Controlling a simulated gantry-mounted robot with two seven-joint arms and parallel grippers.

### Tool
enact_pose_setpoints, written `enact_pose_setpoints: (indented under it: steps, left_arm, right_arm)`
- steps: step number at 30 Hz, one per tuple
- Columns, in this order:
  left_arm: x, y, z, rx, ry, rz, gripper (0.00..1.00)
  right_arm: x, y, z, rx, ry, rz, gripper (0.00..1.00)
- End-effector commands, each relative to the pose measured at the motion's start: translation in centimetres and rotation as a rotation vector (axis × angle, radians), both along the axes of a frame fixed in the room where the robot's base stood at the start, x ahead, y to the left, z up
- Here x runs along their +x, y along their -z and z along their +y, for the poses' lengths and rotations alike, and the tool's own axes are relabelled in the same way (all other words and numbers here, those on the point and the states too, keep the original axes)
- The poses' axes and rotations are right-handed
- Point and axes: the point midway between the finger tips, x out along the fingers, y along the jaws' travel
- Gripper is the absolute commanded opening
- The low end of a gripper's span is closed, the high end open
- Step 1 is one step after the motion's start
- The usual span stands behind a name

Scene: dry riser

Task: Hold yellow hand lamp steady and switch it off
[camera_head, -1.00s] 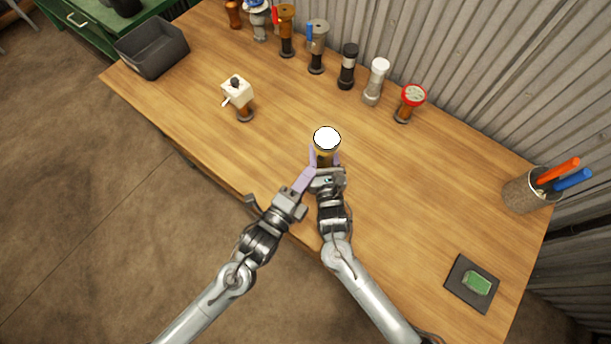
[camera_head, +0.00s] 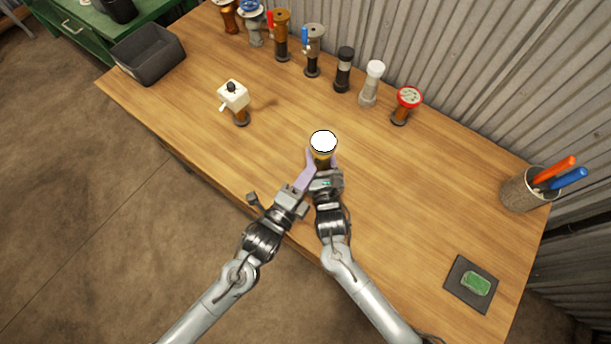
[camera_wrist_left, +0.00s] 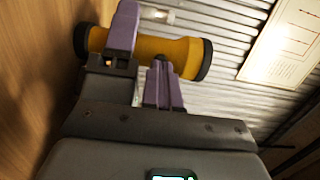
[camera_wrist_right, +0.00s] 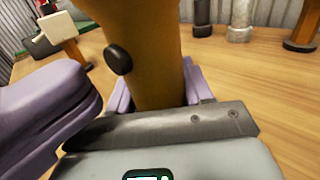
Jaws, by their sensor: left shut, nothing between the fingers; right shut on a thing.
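The yellow hand lamp (camera_head: 323,142) stands upright at the middle of the table, its round top bright white. Its yellow body with dark end rings shows in the left wrist view (camera_wrist_left: 150,47). In the right wrist view the body (camera_wrist_right: 150,35) carries a round black button (camera_wrist_right: 118,59). My right gripper (camera_head: 327,168) is shut around the lamp's body. My left gripper (camera_head: 307,165) is shut and empty, its purple fingertips (camera_wrist_left: 163,72) beside the lamp on the button's side. They are very close to the button; I cannot tell whether they touch it.
A white box-topped fitting (camera_head: 234,97) stands to the left. Several valves and lamps, including a red-topped one (camera_head: 408,97), line the back by the corrugated wall. A grey bin (camera_head: 148,55) is at the far left, a pen cup (camera_head: 526,190) at the right, and a dark pad (camera_head: 460,283) at front right.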

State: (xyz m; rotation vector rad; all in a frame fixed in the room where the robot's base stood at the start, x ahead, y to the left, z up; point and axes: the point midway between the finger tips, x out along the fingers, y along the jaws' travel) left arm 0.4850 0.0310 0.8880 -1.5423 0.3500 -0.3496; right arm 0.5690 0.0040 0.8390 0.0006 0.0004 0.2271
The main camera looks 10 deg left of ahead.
Motion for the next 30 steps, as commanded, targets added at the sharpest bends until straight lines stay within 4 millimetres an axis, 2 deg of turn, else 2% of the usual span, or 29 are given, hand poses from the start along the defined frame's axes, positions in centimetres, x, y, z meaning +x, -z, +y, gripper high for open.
enact_pose_setpoints:
  steps: [15, 20, 25, 30]
  left_arm:
    - [1.4, -0.1, -0.7, 0.0, 0.0, -0.001, 0.0]
    - [1.4, 0.0, -0.7, 0.0, 0.0, 0.0, 0.0]
    - [0.9, 0.1, -0.4, 0.0, 0.0, 0.001, 0.0]
    - [-0.6, 0.1, 0.2, 0.001, 0.001, 0.002, 0.0]
  right_arm:
    - [0.0, 0.0, 0.0, 0.0, 0.0, 0.001, 0.07]
    - [0.0, 0.0, 0.0, 0.0, 0.0, 0.001, 0.07]
    - [0.0, 0.0, 0.0, 0.0, -0.001, 0.001, 0.07]
    - [0.0, 0.0, 0.0, 0.0, 0.0, 0.001, 0.07]
